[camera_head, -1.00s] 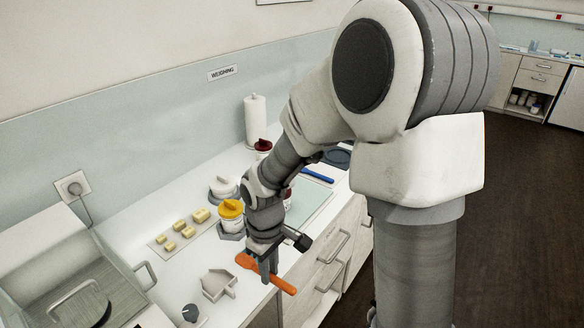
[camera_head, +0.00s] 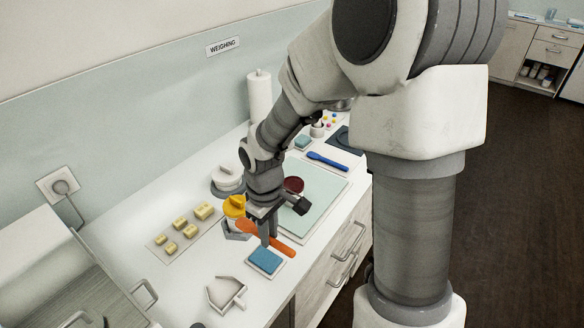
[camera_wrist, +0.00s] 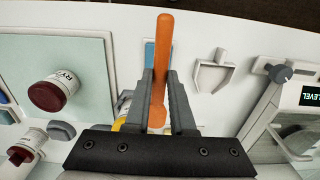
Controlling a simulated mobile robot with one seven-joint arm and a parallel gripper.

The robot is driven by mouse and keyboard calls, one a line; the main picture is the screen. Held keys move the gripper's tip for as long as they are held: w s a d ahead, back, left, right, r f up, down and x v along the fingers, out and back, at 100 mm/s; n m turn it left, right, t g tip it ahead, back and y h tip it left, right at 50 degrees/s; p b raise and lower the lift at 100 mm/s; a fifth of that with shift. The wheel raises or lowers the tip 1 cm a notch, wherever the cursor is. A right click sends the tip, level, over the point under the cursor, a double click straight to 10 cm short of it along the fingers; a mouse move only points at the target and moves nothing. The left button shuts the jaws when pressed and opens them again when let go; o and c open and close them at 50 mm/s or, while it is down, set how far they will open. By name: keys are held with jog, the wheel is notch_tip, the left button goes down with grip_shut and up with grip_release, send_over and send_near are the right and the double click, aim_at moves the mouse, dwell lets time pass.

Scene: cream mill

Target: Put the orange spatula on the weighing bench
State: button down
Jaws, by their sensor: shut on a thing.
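The orange spatula (camera_head: 272,241) is in my gripper (camera_head: 268,232), whose fingers are shut on it. In the wrist view the spatula (camera_wrist: 163,50) stands between the two fingers of my gripper (camera_wrist: 160,95), its long end pointing to the top of the picture. In the head view it appears above the white weighing bench (camera_head: 190,275), over the front part near a blue pad. I cannot tell the exact height of the spatula over the bench. A "WEIGHING" sign (camera_head: 223,46) is on the wall behind.
A blue pad (camera_head: 266,260) lies under the spatula. A pale green mat (camera_head: 318,200) with a dark-red-lidded jar (camera_wrist: 50,92) lies to the right. A yellow-lidded jar (camera_head: 234,206), yellow blocks (camera_head: 203,211) and a white scoop-shaped holder (camera_head: 224,293) stand nearby. Bare bench shows front left.

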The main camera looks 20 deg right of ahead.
send_over(227, 266)
notch_tip(227, 266, down, 7)
jog(key=shift+r, duration=0.1)
jog(key=shift+f, duration=2.05)
jog(key=shift+f, duration=0.25)
jog(key=c, duration=0.8)
grip_release()
jog(key=shift+o, duration=0.2)
jog(key=shift+r, duration=0.1)
